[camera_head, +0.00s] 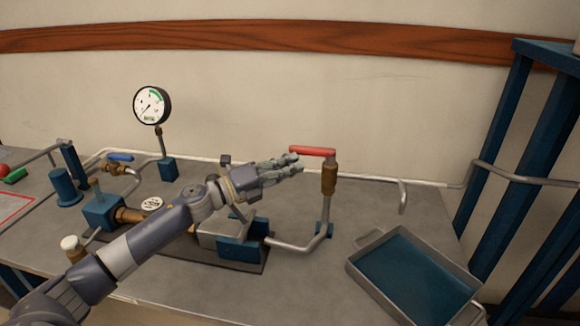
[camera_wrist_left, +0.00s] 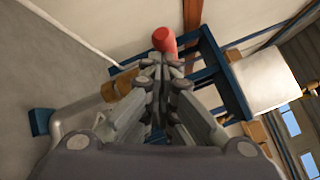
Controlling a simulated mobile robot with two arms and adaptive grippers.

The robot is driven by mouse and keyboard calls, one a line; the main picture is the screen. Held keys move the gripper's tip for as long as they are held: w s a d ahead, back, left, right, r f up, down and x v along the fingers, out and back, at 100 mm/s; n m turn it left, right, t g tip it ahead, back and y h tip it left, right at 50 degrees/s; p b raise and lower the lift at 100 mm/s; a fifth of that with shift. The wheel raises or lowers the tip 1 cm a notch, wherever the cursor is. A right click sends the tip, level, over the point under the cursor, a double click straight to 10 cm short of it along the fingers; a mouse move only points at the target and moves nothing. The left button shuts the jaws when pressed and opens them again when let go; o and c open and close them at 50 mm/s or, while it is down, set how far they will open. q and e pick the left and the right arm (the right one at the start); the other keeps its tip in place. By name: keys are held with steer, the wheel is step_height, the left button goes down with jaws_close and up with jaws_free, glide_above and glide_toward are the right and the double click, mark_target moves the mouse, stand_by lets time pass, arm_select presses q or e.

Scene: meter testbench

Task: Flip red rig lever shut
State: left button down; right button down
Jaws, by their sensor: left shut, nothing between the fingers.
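The red lever (camera_head: 313,151) sits on top of a brass valve (camera_head: 329,178) at the head of an upright pipe. It lies roughly level and points left from the valve. My left gripper (camera_head: 298,164) is shut and empty, with its fingertips just beside and slightly below the lever's free end. In the left wrist view the red lever (camera_wrist_left: 164,40) shows end-on just beyond the closed fingertips (camera_wrist_left: 160,62). I cannot tell whether the fingertips touch it. The brass valve (camera_wrist_left: 122,82) shows left of the fingers there. My right gripper is not in view.
A grey tray with a blue inside (camera_head: 365,246) stands at the right of the bench. A pressure gauge (camera_head: 151,105) stands at the back left. A blue-handled valve (camera_head: 120,157) and pipework lie left of my arm. A blue frame (camera_head: 497,140) rises at the right.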

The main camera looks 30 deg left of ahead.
arm_select(q)
steer(key=shift+w+a+r, duration=0.15)
steer(key=shift+a+r, duration=0.1)
steer(key=shift+a, duration=0.05)
steer(key=shift+r, duration=0.35)
step_height(320, 180, up, 9)
steer(key=shift+d, duration=0.25)
steer(key=shift+d+f, duration=0.1)
